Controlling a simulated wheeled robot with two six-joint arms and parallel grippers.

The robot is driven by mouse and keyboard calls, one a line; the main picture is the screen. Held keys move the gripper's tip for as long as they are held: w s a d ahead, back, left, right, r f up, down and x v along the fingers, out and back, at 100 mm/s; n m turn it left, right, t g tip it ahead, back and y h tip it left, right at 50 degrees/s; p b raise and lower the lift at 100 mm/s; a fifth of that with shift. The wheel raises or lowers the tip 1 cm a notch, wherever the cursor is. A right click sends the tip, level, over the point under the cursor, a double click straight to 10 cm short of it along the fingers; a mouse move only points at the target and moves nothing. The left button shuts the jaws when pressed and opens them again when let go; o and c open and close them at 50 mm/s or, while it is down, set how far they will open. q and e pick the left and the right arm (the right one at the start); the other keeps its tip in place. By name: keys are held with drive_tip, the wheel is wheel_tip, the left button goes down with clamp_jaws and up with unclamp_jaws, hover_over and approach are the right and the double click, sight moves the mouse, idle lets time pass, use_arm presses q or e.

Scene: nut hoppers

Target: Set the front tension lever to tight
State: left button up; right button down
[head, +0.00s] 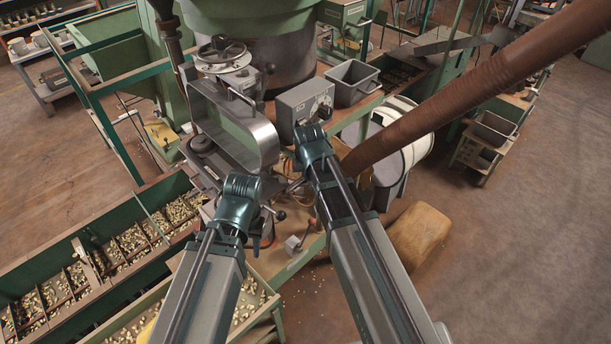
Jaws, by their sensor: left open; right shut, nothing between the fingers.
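A short lever with a dark round knob (280,215) sticks out low on the front of the machine, just right of my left gripper. A small grey box-like piece (293,243) with a thin rod stands below it on the frame ledge. I cannot tell for certain which is the front tension lever, or its setting. My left gripper (240,200) is open, in front of the machine's lower part; its fingers are mostly hidden by its wrist. My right gripper (313,143) is shut and empty, in front of the grey control box (304,106); its fingertips are hard to see.
A curved metal guard (240,135) and a handwheel (221,50) are on the machine. A thick brown hose (450,95) slants down from upper right, close to my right arm. Nut bins (90,262) stand lower left. A tan sack (418,238) lies on the floor; floor farther right is clear.

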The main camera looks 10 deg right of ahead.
drive_tip(key=s+a+m+g+h, duration=0.1)
drive_tip(key=s+a+m+h, duration=0.1)
drive_tip(key=s+m, duration=0.5)
drive_tip(key=shift+a+m, duration=0.3)
drive_tip(key=shift+a, duration=0.25)
drive_tip(key=shift+s+a, duration=0.1)
drive_tip(key=shift+s, duration=0.05)
idle(0.4)
